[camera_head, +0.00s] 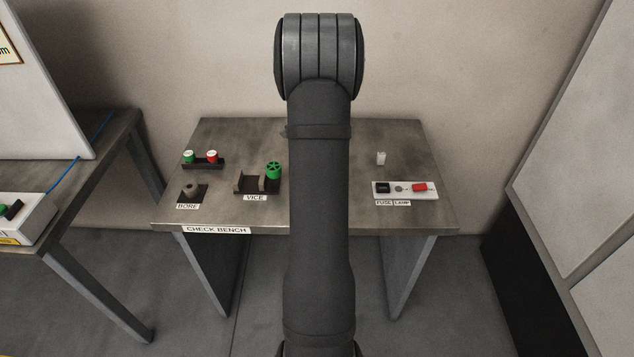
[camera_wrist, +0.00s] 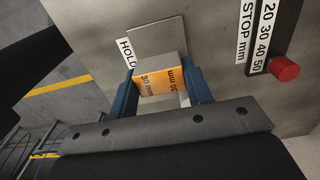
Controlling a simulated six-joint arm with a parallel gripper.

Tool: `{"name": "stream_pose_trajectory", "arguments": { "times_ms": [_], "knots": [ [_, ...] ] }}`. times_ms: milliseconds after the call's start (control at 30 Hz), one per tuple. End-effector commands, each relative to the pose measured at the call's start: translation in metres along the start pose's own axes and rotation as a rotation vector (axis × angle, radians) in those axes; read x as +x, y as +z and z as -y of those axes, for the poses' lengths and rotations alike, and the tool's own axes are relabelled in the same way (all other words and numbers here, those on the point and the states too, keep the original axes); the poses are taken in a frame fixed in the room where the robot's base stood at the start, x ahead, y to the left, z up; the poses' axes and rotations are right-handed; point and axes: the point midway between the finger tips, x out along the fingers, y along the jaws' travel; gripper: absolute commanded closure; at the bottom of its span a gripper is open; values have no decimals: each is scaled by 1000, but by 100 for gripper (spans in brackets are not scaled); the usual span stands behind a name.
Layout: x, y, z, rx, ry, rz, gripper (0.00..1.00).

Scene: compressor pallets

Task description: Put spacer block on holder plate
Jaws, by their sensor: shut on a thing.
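The holder plate (camera_wrist: 156,36) is a flat grey rectangle just past the block, beside a label reading "HOLD" that is partly covered. The block overlaps the plate's near part in the picture; I cannot tell whether they touch. In the head view my arm hides the middle, and neither gripper nor block shows.
In the wrist view a dark STOP mm scale with a red knob (camera_wrist: 285,69) stands right of the plate. In the head view the check bench (camera_head: 240,140) carries a bore piece (camera_head: 191,190), a vice (camera_head: 249,184) and a fuse-lamp panel (camera_head: 405,190).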

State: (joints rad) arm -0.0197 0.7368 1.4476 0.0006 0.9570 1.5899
Motion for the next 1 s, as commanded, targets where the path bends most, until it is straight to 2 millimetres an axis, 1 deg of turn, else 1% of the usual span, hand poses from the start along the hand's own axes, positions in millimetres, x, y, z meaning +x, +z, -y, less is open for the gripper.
{"name": "stream_pose_trajectory", "arguments": {
  "times_ms": [33, 167, 400, 767, 800, 900, 1000],
  "knots": [
    [5, 0, 0, 0, 1, 0, 80],
    [14, 0, 0, 0, 0, 0, 80],
    [45, 0, 0, 0, 1, 0, 80],
    [50, 0, 0, 0, 0, 0, 80],
    [50, 0, 0, 0, 0, 0, 51],
    [50, 0, 0, 0, 0, 0, 33],
    [50, 0, 0, 1, -1, 0, 33]
  ]
}}
